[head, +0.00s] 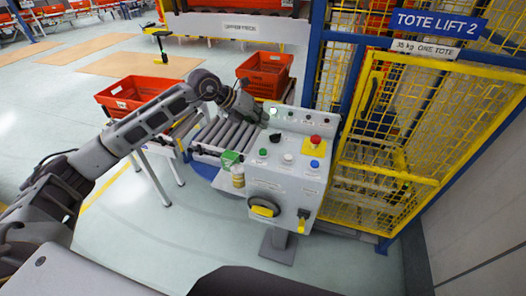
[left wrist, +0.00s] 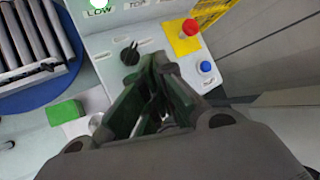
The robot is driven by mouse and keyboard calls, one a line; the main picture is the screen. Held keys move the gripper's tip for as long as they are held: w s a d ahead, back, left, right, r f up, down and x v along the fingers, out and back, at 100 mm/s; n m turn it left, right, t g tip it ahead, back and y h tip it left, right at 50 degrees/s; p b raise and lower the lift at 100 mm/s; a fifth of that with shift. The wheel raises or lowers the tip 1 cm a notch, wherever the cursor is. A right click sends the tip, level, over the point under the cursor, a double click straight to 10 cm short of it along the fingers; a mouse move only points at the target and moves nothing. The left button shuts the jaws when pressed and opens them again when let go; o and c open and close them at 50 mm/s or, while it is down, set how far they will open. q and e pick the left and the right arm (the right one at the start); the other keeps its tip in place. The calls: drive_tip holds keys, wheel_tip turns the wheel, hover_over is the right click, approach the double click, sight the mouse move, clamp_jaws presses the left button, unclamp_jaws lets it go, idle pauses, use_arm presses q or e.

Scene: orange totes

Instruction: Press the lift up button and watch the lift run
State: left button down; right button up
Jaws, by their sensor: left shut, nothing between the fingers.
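The grey control panel (head: 290,146) stands on a post in front of the caged tote lift (head: 400,150). It carries a green button (head: 263,152), a white button (head: 288,158), a blue button (head: 314,164), a black selector (head: 275,138) and a red emergency stop (head: 316,140). A lamp (left wrist: 98,3) by the label LOW is lit. My left gripper (head: 263,120) is at the panel's upper left; its shut, empty fingers (left wrist: 158,62) show over the button area in the left wrist view, where the green and white buttons are hidden. Contact cannot be told. My right gripper is out of view.
A roller conveyor (head: 222,134) lies left of the panel, with orange totes (head: 265,70) behind and to the left (head: 145,95). A green box (head: 230,158) and a small bottle (head: 238,177) sit beside the panel. Yellow mesh fencing closes the right side.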

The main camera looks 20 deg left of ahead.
use_arm(q)
drive_tip(key=f, duration=0.2)
drive_tip(key=b, duration=0.3)
hover_over(263, 152)
drive_tip(key=w+a, duration=0.1)
drive_tip(key=shift+w+f, duration=0.2)
drive_tip(key=shift+f, duration=1.9)
drive_tip(key=shift+f+b, duration=0.65)
drive_tip(key=shift+f, duration=0.55)
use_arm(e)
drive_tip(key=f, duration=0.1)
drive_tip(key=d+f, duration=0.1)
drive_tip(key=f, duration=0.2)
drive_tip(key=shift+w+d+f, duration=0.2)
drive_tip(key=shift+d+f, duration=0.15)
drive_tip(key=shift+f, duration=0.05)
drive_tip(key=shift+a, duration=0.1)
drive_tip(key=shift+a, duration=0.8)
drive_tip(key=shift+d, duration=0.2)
